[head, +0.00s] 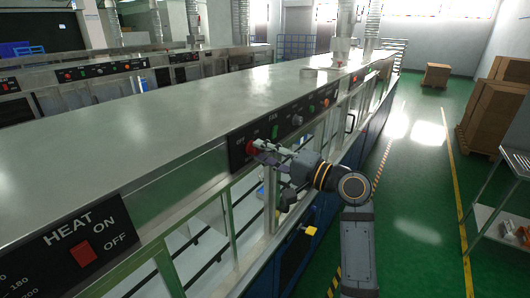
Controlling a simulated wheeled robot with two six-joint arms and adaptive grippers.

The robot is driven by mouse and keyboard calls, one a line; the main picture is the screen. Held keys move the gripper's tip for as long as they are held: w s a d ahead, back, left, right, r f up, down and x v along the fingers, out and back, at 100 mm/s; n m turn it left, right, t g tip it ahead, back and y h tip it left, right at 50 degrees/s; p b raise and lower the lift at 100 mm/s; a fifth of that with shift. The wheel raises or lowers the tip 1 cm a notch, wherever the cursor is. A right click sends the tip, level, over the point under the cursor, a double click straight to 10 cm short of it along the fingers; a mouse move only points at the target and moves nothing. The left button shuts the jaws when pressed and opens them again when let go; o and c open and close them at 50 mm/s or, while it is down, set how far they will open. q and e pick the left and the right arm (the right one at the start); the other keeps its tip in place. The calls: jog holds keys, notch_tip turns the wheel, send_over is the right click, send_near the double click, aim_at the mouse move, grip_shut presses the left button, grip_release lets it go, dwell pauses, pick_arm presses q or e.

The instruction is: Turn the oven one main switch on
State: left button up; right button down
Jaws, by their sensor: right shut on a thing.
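A long oven with a steel top (200,110) runs away from me. On its front edge is a black control panel (236,152) with a red knob (250,148), a green part and more knobs farther along. My right gripper (262,150) is at this panel, shut on the red knob and partly covering it. The knob's setting and its label cannot be read. My left gripper is not in view.
Nearer me is a HEAT panel (60,250) with a red ON/OFF switch (83,253). A yellow handle (309,230) sits below my arm. Cardboard boxes (500,90) and a metal rack (510,185) stand right. The green floor aisle (420,170) is clear.

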jog(key=c, duration=1.1)
grip_release()
jog(key=shift+o, duration=0.2)
jog(key=shift+d, duration=0.1)
jog(key=v, duration=1.1)
jog(key=shift+s+d, duration=0.25)
jog(key=shift+d, duration=0.05)
jog(key=shift+f, duration=0.1)
